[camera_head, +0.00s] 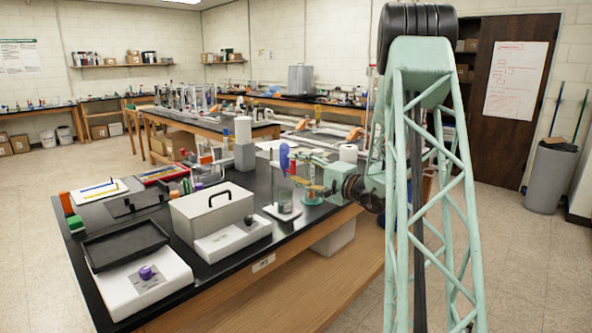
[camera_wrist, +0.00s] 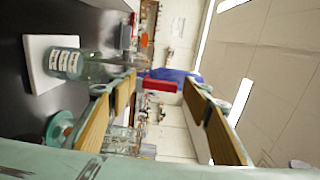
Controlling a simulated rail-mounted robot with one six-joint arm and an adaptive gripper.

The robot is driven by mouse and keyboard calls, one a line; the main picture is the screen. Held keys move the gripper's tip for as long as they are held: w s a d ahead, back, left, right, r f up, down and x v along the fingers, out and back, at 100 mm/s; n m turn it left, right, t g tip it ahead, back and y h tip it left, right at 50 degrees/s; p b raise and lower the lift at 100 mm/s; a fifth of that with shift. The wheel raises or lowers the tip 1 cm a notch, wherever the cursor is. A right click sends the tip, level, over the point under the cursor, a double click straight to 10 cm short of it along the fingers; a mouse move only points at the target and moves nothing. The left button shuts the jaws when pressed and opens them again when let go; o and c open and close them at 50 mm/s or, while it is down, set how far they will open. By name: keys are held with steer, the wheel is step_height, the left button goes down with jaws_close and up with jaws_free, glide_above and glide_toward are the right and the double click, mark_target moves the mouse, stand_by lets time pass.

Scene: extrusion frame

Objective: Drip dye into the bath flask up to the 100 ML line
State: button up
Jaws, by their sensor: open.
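The bath flask (camera_head: 284,204) is clear glass and stands upright on a pale square plate (camera_head: 270,211) near the bench's right edge. In the wrist view the flask (camera_wrist: 70,64) lies sideways, with pale labels; its liquid level cannot be read. My gripper (camera_head: 297,170) is above and just right of the flask. Its tan-padded fingers (camera_wrist: 162,82) are apart. A blue rounded thing (camera_head: 284,157) shows at the fingertips in the head view. In the wrist view a blue shape (camera_wrist: 175,75) shows beyond the gap; I cannot tell whether they touch. No dye dropper is clearly identifiable.
A teal round base (camera_head: 312,197) stands just right of the flask. A grey lidded bath box (camera_head: 211,210) and a white device with a purple knob (camera_head: 146,273) stand to the left. A grey block with a white cylinder (camera_head: 243,145) stands behind.

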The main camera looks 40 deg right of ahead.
steer(key=shift+s, duration=0.15)
steer(key=s+d, duration=0.1)
steer(key=s, duration=1)
steer(key=shift+s, duration=0.3)
stand_by(0.4)
